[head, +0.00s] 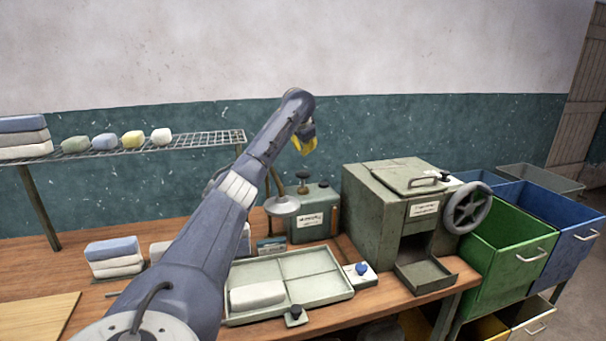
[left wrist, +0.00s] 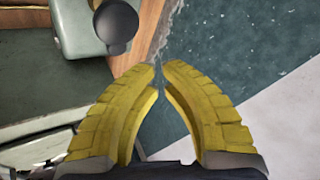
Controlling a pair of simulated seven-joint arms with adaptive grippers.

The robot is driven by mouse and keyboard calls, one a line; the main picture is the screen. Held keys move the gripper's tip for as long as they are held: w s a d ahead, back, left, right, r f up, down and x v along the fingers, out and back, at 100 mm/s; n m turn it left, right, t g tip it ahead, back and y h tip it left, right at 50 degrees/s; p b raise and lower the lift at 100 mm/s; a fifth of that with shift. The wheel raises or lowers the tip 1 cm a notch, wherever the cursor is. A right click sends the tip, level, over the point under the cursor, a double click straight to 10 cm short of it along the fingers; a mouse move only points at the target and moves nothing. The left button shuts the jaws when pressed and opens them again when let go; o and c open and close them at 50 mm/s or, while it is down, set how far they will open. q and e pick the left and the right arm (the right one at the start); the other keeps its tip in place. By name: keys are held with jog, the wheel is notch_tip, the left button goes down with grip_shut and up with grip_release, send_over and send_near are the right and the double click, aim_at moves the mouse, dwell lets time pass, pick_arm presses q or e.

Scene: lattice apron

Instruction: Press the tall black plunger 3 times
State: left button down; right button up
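The tall black plunger (head: 302,176) stands on top of a green labelled box (head: 306,226) at the back of the bench. A shorter dark knob (head: 323,184) is beside it on the same box. My left gripper (head: 304,146) has yellow fingers and is in the air above the box, apart from the plunger. In the left wrist view its fingertips (left wrist: 159,66) nearly meet, with nothing between them. A dark round knob (left wrist: 116,27) shows ahead of the fingers there, over a green surface; I cannot tell which knob it is. My right gripper is not in view.
A lamp-like grey disc (head: 282,206) is left of the box. A green press (head: 388,213) with a handwheel (head: 467,208) stands to the right. A divided tray (head: 318,290) lies in front, and a wire shelf (head: 210,139) is at left.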

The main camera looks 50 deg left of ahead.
pick_arm(q)
notch_tip(320, 180, up, 4)
jog(key=shift+f, duration=0.1)
jog(key=shift+f, duration=0.15)
dwell(0.4)
send_over(303, 180)
jog(key=w+a, duration=0.2)
jog(key=shift+d+f, duration=0.2)
jog(key=shift+f, duration=4.05)
